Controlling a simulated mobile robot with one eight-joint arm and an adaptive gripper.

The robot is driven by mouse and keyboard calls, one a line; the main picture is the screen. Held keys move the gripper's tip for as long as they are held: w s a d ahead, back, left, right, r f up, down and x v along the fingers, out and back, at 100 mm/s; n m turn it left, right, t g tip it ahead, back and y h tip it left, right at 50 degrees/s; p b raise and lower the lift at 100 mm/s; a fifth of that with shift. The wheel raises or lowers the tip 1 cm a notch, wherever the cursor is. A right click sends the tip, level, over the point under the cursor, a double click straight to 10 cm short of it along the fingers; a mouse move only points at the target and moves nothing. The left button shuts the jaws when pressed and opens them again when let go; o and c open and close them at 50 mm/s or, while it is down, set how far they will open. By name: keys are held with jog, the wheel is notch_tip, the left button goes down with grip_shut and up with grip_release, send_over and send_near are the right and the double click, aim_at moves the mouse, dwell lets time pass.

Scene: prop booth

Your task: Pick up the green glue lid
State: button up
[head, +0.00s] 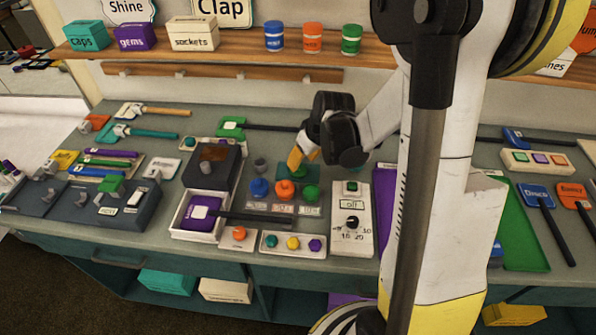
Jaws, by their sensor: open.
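A row of small coloured pieces stands on a grey labelled holder in the middle of the counter: a blue one (259,188), an orange one (284,190) and a green one (310,194) at the right end. The green one looks like the green glue lid, but its label is too small to read. My gripper (296,158) is above and behind the row, tips pointing down. It is open, and nothing shows held in it. Another green patch (301,170) shows just below the tips, partly hidden by them. I cannot tell whether the tips touch it.
A dial box (352,220) stands right of the row, and a white box with a purple block (198,212) at left. A tray of coloured knobs (292,244) lies in front. Blue, orange and green jars (351,39) stand on the shelf above. Tools crowd the left counter.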

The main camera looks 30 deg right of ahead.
jog(key=b+x, duration=0.1)
jog(key=x, duration=0.3)
jog(key=shift+a, duration=0.15)
grip_shut()
jog(key=shift+r, duration=0.1)
